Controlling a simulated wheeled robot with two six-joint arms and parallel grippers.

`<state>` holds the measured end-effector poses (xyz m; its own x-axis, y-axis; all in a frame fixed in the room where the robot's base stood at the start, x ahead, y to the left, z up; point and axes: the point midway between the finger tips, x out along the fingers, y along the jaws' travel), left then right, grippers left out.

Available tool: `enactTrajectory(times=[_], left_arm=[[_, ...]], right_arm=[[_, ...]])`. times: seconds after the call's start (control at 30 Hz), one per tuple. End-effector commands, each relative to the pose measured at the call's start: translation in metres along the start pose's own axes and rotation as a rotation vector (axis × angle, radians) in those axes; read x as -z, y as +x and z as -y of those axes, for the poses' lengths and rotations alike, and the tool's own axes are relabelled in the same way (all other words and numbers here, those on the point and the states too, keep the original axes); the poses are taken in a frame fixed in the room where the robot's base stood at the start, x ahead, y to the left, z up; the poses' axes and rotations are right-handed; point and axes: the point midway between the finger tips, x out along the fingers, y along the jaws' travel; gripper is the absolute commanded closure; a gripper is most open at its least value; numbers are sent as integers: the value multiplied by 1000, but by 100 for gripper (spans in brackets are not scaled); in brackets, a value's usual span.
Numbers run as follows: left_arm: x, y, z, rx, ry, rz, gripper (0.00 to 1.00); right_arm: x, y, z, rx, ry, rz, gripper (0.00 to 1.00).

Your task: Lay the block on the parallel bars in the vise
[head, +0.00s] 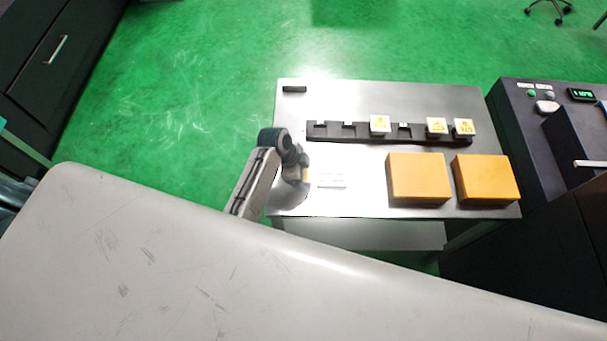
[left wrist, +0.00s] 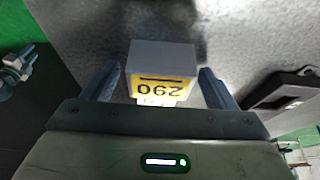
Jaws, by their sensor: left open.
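A grey block (left wrist: 162,58) with a yellow, upside-down number label shows in the left wrist view. It sits between the two fingers of my left gripper (left wrist: 158,85), which is open, with visible gaps on both sides. In the head view my left gripper (head: 304,178) is low over the left part of the steel table (head: 345,205); the block there is hidden. The vise and the parallel bars cannot be made out in either view. My right gripper is not in view.
A dark notched rack (head: 350,133) on the table holds several small labelled pieces. Two orange boxes (head: 418,178) (head: 486,180) stand at the table's front right. A dark machine (head: 520,115) with a lit display stands to the right. A small black bar (head: 294,89) lies at the back left corner.

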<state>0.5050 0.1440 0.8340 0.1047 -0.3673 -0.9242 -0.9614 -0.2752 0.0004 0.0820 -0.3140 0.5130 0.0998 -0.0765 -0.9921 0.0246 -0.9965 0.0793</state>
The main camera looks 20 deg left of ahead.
Motion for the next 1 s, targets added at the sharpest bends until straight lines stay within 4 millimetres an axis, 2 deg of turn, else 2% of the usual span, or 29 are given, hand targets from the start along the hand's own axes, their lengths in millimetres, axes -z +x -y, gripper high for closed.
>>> enactTrajectory(times=[0.07, 0.3, 0.37, 0.77, 1.0], left_arm=[[0, 0, 0, 0, 0, 0, 24], [0, 0, 0, 0, 0, 0, 71], [1, -1, 0, 1, 0, -1, 82], [3, -5, 1, 3, 1, -2, 82], [11, -26, 2, 5, 1, -3, 82]], right_arm=[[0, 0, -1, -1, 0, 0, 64], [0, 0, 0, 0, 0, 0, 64], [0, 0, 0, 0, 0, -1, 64], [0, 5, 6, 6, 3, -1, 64], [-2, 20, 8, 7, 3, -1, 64]])
